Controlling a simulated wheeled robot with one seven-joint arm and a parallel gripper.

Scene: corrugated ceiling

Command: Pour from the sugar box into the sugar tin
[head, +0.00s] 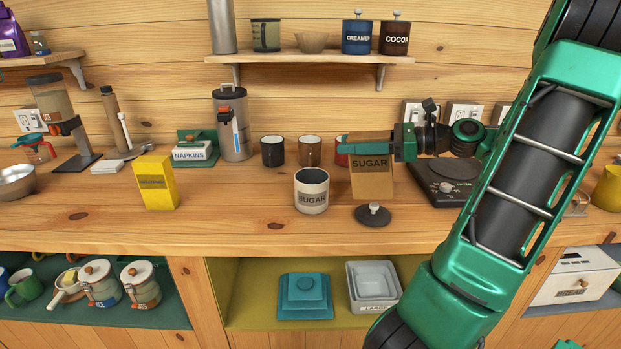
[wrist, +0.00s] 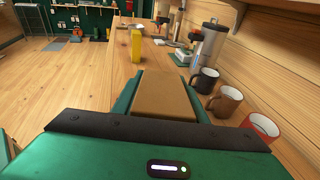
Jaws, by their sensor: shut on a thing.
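The sugar box (head: 371,181) is a brown box labelled SUGAR, and it stands upright in my gripper (head: 372,146) just right of the sugar tin. My gripper is shut on its upper part. In the wrist view the box (wrist: 164,97) fills the space between the green fingers (wrist: 164,108). The sugar tin (head: 311,192) is a white cylinder with a grey SUGAR label and an open top, upright on the counter. A dark round lid (head: 373,215) with a light knob lies on the counter in front of the box. I cannot tell whether the box's base touches the counter.
Three mugs (head: 310,151) stand behind the tin, the red one partly hidden by my gripper. A yellow box (head: 156,182) stands to the left. A dark scale-like appliance (head: 447,182) sits right of the box. The counter (head: 240,210) between yellow box and tin is clear.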

